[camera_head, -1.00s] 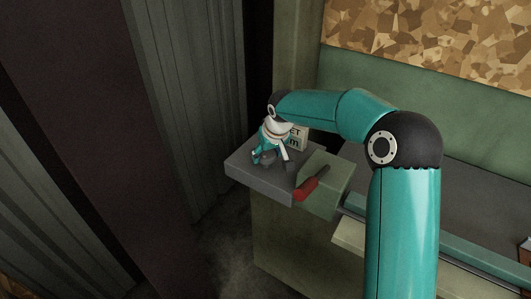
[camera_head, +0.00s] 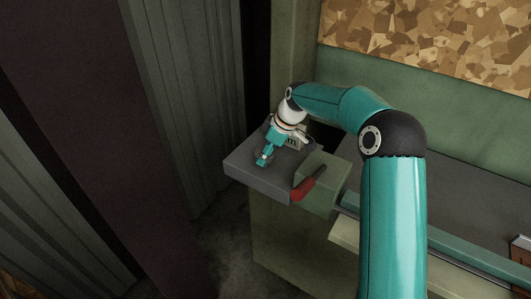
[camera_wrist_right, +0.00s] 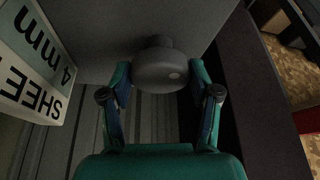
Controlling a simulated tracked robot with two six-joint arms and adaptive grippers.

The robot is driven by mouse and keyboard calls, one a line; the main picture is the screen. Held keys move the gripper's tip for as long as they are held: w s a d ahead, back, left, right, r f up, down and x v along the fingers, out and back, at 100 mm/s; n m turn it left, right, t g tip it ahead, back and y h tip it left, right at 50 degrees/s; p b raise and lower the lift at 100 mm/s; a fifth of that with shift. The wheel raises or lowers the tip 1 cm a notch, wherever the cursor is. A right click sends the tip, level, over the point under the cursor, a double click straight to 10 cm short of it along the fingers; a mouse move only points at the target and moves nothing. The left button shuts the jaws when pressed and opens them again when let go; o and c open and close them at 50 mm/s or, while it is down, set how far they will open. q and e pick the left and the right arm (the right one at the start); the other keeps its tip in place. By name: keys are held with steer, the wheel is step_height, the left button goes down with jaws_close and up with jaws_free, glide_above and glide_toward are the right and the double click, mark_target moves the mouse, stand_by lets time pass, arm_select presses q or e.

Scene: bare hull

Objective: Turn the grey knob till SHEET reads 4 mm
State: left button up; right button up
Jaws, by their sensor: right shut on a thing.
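The SHEET plate (camera_wrist_right: 38,65) shows rotated in the wrist view and reads "SHEET 4 mm". In the head view the plate (camera_head: 291,142) is partly covered by my gripper. My left gripper is not in view.
A red handle (camera_head: 308,185) lies slantwise on the green box (camera_head: 322,178) close to the right of the grey block. A ribbed grey wall (camera_head: 185,90) stands to the left. Dark floor (camera_head: 225,245) is open below the block.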

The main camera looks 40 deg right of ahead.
steer(key=shift+n, duration=0.3)
steer(key=o, duration=1.1)
steer(key=shift+a, duration=0.1)
steer(key=shift+o, duration=0.2)
steer(key=shift+r, duration=0.2)
steer(key=v, duration=1.1)
steer(key=shift+d+r, duration=0.2)
steer(key=shift+d, duration=0.05)
